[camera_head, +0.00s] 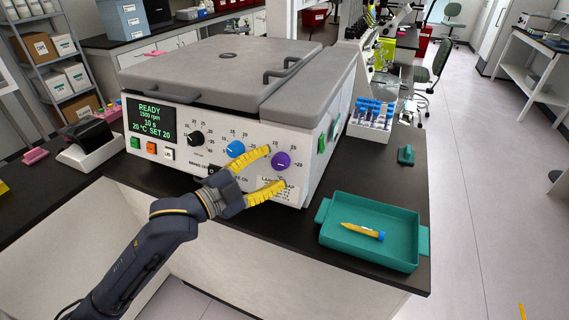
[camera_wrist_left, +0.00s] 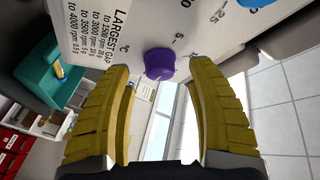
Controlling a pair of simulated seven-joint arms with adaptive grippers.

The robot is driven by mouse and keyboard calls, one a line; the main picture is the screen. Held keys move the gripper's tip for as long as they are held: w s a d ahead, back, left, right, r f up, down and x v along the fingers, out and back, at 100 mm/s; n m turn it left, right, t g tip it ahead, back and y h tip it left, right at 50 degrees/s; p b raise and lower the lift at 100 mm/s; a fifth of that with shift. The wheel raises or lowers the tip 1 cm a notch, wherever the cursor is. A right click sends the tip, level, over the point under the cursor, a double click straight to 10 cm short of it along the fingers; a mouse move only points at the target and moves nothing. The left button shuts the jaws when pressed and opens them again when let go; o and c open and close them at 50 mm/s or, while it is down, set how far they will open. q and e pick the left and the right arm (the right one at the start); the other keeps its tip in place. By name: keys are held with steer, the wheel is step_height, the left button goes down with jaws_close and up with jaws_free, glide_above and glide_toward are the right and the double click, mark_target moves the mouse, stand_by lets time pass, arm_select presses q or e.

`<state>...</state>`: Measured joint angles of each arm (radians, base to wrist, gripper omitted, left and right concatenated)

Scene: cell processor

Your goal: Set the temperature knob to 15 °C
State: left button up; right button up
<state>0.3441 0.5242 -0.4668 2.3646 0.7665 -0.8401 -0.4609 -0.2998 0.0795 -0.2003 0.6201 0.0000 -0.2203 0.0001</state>
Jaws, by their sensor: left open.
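The purple knob (camera_head: 281,160) is at the right end of the centrifuge's front panel, with a numbered scale around it. In the left wrist view the purple knob (camera_wrist_left: 159,64) has a "°C" mark beside it; its pointer is too small to read. The display (camera_head: 152,119) reads READY, 1500 rpm, 10 s, 20 °C SET 20. My left gripper (camera_head: 276,167) has yellow fingers spread apart in front of the purple knob. In the left wrist view, the open fingers (camera_wrist_left: 160,75) stand on either side of the knob with gaps, apparently not touching it. My right gripper is not in view.
A blue knob (camera_head: 235,148) and a black knob (camera_head: 195,139) sit left on the same panel. A teal tray (camera_head: 410,258) with a yellow tube (camera_head: 362,231) stands at right. A tube rack (camera_head: 368,128) is behind it. Grey lid handles (camera_head: 285,66) stick up above.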

arm_select(q)
steer(key=shift+x, duration=1.25)
jaws_close()
steer(key=shift+n, duration=0.3)
steer(key=n+t+y, duration=0.1)
steer(key=n+t, duration=0.1)
steer(key=n, duration=0.1)
steer(key=n+t+y, duration=0.1)
steer(key=n+t, duration=0.1)
steer(key=n, duration=0.2)
steer(key=shift+s+d+f, duration=0.1)
steer(key=shift+d+f, duration=0.05)
steer(key=n+t+y, duration=0.1)
steer(key=n+y, duration=0.1)
steer(key=n, duration=0.2)
steer(key=n+t+y, duration=0.1)
steer(key=n+y, duration=0.1)
steer(key=n, duration=0.2)
steer(key=shift+n+t+y, duration=0.3)
steer(key=shift+n, duration=0.2)
